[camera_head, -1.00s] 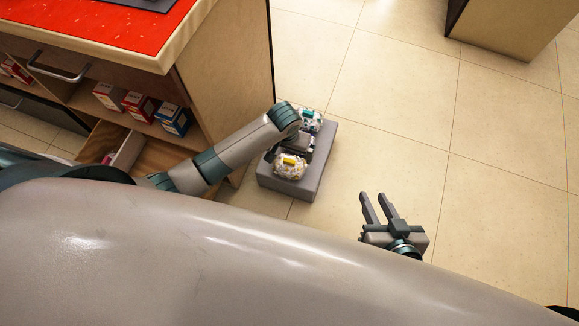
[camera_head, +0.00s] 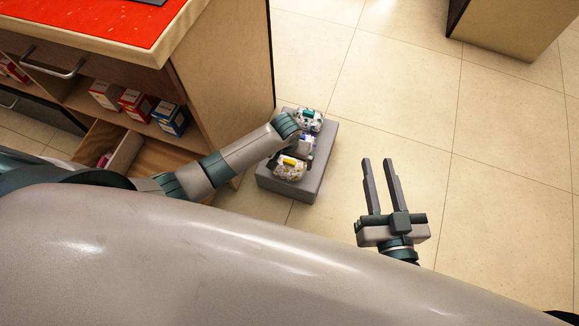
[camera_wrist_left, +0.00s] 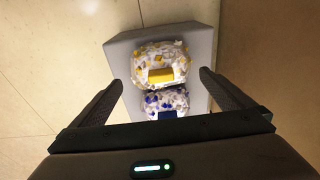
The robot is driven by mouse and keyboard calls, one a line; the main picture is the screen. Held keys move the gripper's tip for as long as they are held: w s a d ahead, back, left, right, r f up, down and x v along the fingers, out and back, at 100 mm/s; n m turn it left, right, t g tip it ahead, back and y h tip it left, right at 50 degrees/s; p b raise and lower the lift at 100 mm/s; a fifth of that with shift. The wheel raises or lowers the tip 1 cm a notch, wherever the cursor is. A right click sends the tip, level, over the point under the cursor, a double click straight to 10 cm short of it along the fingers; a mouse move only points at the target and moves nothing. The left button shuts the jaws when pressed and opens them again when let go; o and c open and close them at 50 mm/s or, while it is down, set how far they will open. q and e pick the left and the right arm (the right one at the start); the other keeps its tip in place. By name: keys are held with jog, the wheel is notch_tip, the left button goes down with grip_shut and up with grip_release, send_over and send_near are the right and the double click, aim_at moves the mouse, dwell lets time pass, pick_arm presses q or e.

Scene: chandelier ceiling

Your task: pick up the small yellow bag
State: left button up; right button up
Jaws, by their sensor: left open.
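The small yellow bag (camera_head: 289,169) is white with yellow bits and a yellow label. It lies on a grey block (camera_head: 318,172), at its near end in the head view. In the left wrist view the yellow bag (camera_wrist_left: 159,64) lies between and beyond the fingers of my left gripper (camera_wrist_left: 163,80), which is open and empty. A blue-marked bag (camera_wrist_left: 166,103) lies beside it, nearer the gripper's palm. In the head view my left forearm hides much of that gripper. My right gripper (camera_head: 377,160) is open and empty, right of the block.
A teal-marked bag (camera_head: 309,118) sits at the block's far end. A wooden counter (camera_head: 225,75) with shelves of small boxes (camera_head: 136,102) and an open drawer stands close on the left. Tiled floor (camera_head: 480,130) is clear on the right.

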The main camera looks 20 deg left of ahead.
aim_at(289, 162)
pick_arm(q)
jog(key=shift+f, duration=0.1)
jog(key=shift+f, duration=0.35)
jog(key=f+b, duration=0.2)
jog(key=f, duration=0.2)
jog(key=shift+w, duration=0.2)
jog(key=shift+f, duration=0.15)
pick_arm(e)
notch_tip(289, 162, up, 9)
jog(key=s+a+t+y, duration=0.1)
jog(key=s+t+y, duration=0.1)
jog(key=t, duration=0.3)
jog(key=shift+f, duration=0.2)
jog(key=shift+s, duration=0.1)
pick_arm(q)
jog(key=c, duration=0.8)
